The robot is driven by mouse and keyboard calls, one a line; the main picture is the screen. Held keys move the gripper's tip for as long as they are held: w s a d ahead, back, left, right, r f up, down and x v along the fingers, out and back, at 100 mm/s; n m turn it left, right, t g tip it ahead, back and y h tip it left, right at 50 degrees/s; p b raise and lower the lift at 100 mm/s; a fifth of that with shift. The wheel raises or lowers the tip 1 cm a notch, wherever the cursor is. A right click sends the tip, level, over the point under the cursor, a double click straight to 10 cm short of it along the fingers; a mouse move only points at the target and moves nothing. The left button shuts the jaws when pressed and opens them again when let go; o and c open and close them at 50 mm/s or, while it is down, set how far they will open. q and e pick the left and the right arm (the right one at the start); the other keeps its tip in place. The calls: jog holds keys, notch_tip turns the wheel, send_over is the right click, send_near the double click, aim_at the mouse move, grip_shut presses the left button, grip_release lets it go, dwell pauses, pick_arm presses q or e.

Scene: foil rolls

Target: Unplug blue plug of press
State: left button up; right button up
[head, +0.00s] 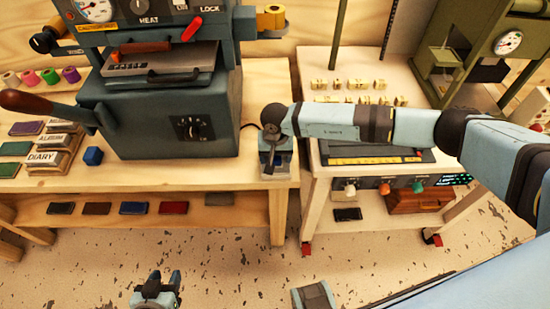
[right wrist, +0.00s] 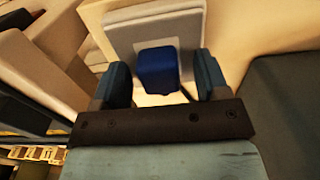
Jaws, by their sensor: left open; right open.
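The blue plug (right wrist: 158,72) shows in the right wrist view, seated at a pale grey panel or box (right wrist: 190,28). My right gripper (right wrist: 162,80) is open, with one finger on each side of the plug and a visible gap on both sides. In the head view my right gripper (head: 275,164) points down at the right end of the wooden bench and largely hides the plug. The grey-blue press (head: 160,125) stands on the bench to the left. My left gripper (head: 158,285) is open and empty, low in front of the bench.
A second workbench (head: 320,60) with brass type and a dark plate stands right of a narrow gap. The floor (head: 220,250) in front is clear.

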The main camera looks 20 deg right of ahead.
grip_shut()
jog(key=shift+r+p, duration=1.2)
jog(key=shift+r, duration=1.85)
